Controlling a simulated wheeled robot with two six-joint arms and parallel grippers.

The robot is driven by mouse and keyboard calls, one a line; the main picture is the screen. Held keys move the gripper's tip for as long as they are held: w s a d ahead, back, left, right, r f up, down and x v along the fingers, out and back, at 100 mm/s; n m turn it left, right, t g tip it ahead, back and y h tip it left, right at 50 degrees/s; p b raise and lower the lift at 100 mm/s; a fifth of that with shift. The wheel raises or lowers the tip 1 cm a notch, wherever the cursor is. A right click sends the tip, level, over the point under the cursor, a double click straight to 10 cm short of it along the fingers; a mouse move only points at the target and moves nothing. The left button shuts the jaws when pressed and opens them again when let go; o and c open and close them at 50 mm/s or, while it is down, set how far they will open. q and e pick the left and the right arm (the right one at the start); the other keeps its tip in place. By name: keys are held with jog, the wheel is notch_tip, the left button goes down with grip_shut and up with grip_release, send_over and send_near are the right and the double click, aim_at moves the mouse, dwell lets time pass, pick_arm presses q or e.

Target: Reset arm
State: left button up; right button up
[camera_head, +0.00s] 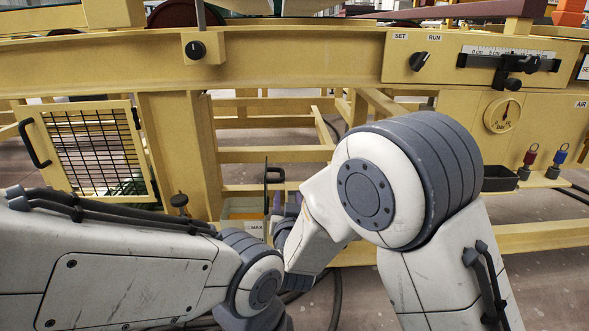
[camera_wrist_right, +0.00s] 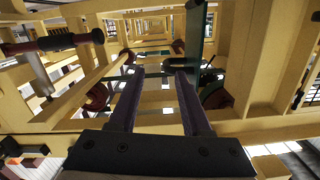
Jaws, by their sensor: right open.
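My right arm comes in from the right in the head view and bends in front of the yellow machine frame (camera_head: 295,55). Its gripper (camera_head: 272,203) is small there and partly hidden by my own arm links. In the right wrist view the two dark fingers of my right gripper (camera_wrist_right: 160,76) stand apart with nothing between them. Beyond them is open space inside the yellow framework (camera_wrist_right: 265,60). My left arm reaches in from the left, low in the head view, close to the right forearm. Its gripper is not in view.
A mesh door (camera_head: 95,150) with a black handle stands at left. A SET/RUN knob (camera_head: 420,61), a scale with a slider (camera_head: 508,62), a gauge (camera_head: 502,115) and a black tray (camera_head: 499,178) are at right. Yellow beams surround the right gripper.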

jog(key=s+d+f+g, duration=0.3)
jog(key=d+f+g, duration=0.1)
jog(key=d, duration=0.2)
jog(key=s+d+f+g, duration=0.3)
jog(key=d, duration=0.4)
jog(key=s+d+f+g+h, duration=0.1)
jog(key=s+d+f+g, duration=0.1)
jog(key=s+d+g, duration=0.35)
jog(key=s+d+f+g+h, duration=0.1)
jog(key=s+d+f+g, duration=0.1)
jog(key=s+d, duration=0.65)
jog(key=s+a+r+n+g+p, duration=0.1)
jog(key=s+a+r+n+p, duration=0.2)
jog(key=s+a+r+p, duration=0.45)
jog(key=s+a+r+n+g+y+p, duration=0.1)
jog(key=s+a+r+n+p, duration=0.2)
jog(key=r+p, duration=0.7)
jog(key=s+a+r+n+g+p, duration=0.15)
jog(key=s+a+r+p, duration=0.4)
jog(key=r, duration=0.55)
notch_tip(320, 180, up, 36)
jog(key=t+p, duration=0.1)
jog(key=p, duration=3.4)
jog(key=shift+a+f+p, duration=0.2)
jog(key=shift+a+p, duration=0.05)
jog(key=shift+p, duration=0.05)
jog(key=shift+w, duration=0.1)
jog(key=shift+a, duration=0.1)
